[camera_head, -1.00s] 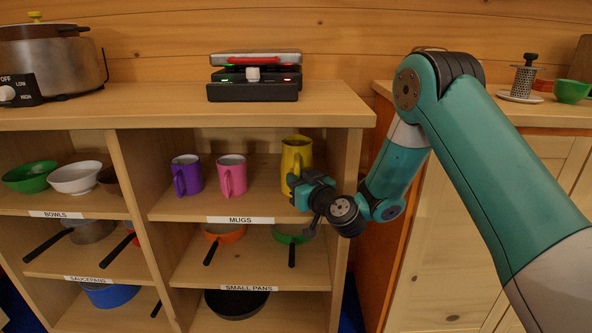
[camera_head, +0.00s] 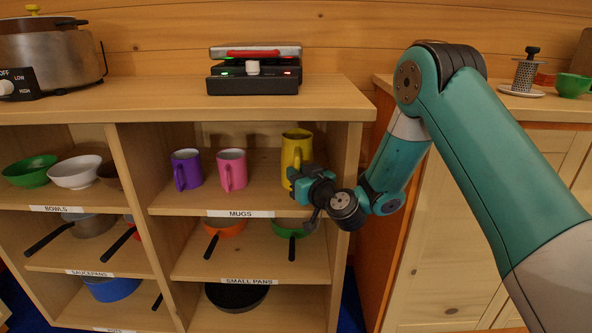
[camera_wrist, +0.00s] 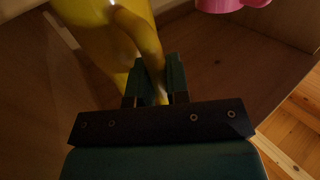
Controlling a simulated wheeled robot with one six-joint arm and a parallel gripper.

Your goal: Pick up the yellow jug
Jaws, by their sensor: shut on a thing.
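The yellow jug (camera_head: 296,151) stands upright at the right end of the shelf labelled "MUGS". My gripper (camera_head: 303,184) is in front of its lower part and hides some of it. In the wrist view the jug (camera_wrist: 92,35) fills the upper left, with its handle (camera_wrist: 143,42) coming down between the fingers. My gripper (camera_wrist: 155,84) is shut on the lower end of that handle. I cannot tell whether the jug's base is clear of the shelf.
A pink mug (camera_head: 232,170) and a purple mug (camera_head: 187,170) stand to the left on the same shelf (camera_head: 205,205). The unit's right side panel (camera_head: 346,160) is close on the right. Small pans, including a green one (camera_head: 291,228), lie on the shelf below.

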